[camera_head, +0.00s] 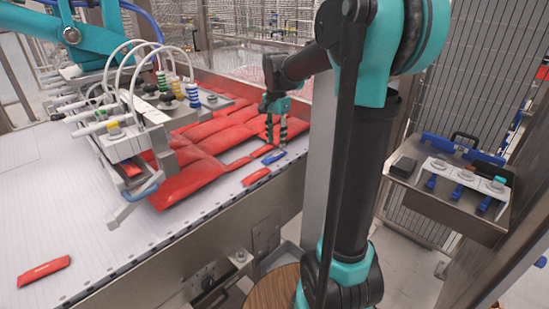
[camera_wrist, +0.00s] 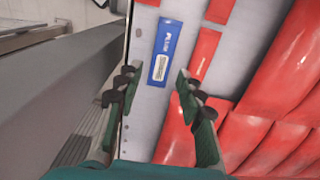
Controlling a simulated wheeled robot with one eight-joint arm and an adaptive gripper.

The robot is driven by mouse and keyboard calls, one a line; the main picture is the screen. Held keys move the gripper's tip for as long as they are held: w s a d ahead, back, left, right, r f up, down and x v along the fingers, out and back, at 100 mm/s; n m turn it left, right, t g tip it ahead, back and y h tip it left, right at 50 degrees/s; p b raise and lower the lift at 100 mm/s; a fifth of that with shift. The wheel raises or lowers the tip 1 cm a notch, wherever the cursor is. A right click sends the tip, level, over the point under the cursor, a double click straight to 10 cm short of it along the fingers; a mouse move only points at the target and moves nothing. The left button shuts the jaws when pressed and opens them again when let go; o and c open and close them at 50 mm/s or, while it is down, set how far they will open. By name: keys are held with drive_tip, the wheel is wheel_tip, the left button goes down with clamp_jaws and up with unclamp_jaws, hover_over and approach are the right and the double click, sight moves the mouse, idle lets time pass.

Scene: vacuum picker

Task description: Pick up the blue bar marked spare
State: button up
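A blue bar (camera_head: 273,157) lies flat on the white conveyor near its right edge, among red packets. In the wrist view the blue bar (camera_wrist: 165,52) shows white lettering too small to read surely and a pale label patch. My gripper (camera_head: 277,137) is just above and beside the bar in the head view. In the wrist view my gripper (camera_wrist: 157,77) has its two fingers spread wide, with nothing between the tips. The bar's near end lies just ahead of the gap between them, and it is not held.
Red packets (camera_head: 195,180) cover much of the belt beside the bar; one lone red packet (camera_head: 256,177) lies close to it. A vacuum picker head (camera_head: 135,140) hangs over the packets at left. A side stand (camera_head: 440,190) with blue-handled tools is at right.

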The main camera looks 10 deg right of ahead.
sight(275, 155)
drive_tip(key=shift+a+f, duration=0.15)
drive_tip(key=shift+f, duration=1.25)
drive_tip(key=shift+a+f, duration=0.1)
drive_tip(key=shift+f, duration=1.25)
drive_tip(key=c, duration=0.8)
drive_tip(key=shift+c, duration=0.2)
drive_tip(key=shift+r, duration=0.1)
